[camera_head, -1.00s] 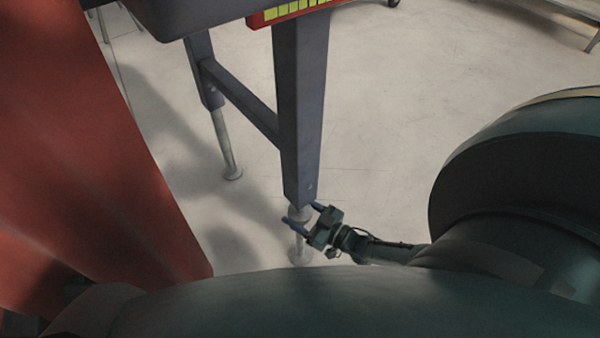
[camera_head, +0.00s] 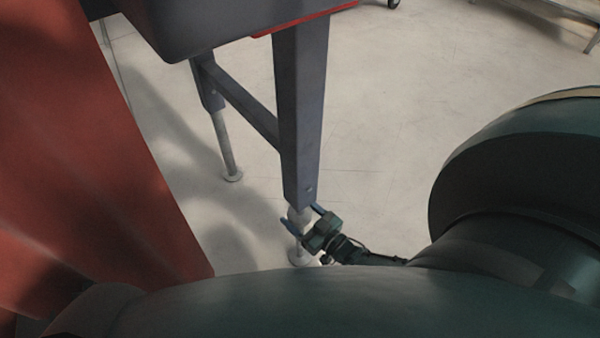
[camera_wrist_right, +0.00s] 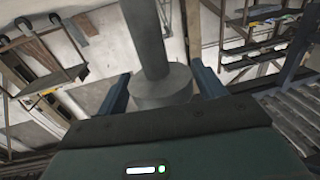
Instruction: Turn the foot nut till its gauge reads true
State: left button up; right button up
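The foot nut (camera_head: 298,216) is a pale round collar on the threaded foot below the near grey leg (camera_head: 300,120). The foot ends in a round pad (camera_head: 302,260) on the floor. My right gripper (camera_head: 298,214) reaches in from the right with one finger on each side of the nut. In the right wrist view the nut (camera_wrist_right: 163,88) sits between the spread fingers (camera_wrist_right: 160,90), and gaps show on both sides. A grey rod rises from it. No gauge reading can be made out. My left gripper is not in view.
A grey body (camera_head: 215,22) with a red edge (camera_head: 305,18) overhangs the leg. A second leg (camera_head: 222,140) stands behind, joined by a crossbar (camera_head: 240,105). A large red panel (camera_head: 80,170) fills the left. Open pale floor (camera_head: 400,130) lies right of the leg.

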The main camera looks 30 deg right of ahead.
jog(key=shift+o, duration=1.3)
jog(key=shift+s+d, duration=0.1)
jog(key=shift+s, duration=0.25)
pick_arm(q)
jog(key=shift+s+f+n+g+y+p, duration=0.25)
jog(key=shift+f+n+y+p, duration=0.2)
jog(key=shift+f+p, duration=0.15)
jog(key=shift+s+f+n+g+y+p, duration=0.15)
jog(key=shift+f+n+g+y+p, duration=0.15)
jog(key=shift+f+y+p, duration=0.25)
pick_arm(e)
jog(key=v, duration=1.2)
jog(key=shift+s, duration=0.25)
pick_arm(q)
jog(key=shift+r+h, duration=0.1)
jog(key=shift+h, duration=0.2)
